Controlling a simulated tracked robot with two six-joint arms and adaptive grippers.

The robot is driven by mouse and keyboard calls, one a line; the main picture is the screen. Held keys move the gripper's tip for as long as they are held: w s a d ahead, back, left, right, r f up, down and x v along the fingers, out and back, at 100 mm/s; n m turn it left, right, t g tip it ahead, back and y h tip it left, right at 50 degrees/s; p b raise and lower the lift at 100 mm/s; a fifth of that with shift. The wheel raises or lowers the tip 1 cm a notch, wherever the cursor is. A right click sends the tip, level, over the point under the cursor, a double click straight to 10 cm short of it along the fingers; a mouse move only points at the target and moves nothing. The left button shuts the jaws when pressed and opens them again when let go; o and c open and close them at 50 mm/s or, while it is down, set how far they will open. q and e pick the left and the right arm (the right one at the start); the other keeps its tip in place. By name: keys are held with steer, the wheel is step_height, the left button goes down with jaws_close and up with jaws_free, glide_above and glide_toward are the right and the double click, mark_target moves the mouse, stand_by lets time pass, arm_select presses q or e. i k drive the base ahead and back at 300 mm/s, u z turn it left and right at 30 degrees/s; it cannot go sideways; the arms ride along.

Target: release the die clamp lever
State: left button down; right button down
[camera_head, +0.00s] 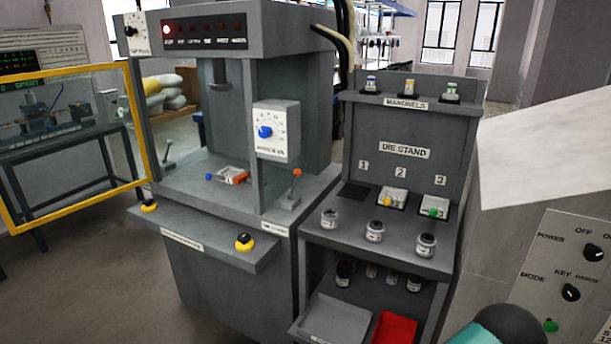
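A grey press machine (230,275) stands in the middle. On its work surface lies a small die-like tray (232,176) with a blue ball at its left and an orange-red part at its right. A short lever with an orange ball knob (297,172) rises from a grey base at the right of the press bed, leaning slightly right. A label below it is too small to read surely. Another small lever (167,153) stands at the bed's left. I cannot tell for sure which one is the die clamp lever. Neither gripper is in view.
A die stand (405,153) with numbered slots, colored dies and several jars is right of the press. A red tray (395,329) sits low. Yellow-black buttons (245,243) are on the press front. A yellow-framed guard (72,70) is left; a control panel (565,275) is right.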

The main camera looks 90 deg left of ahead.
mark_target(297, 172)
steer(key=i, duration=0.25)
steer(key=u, duration=3.1)
steer(key=k, duration=0.6)
steer(key=u, duration=0.3)
steer(key=i, duration=1.75)
steer(key=z, duration=0.4)
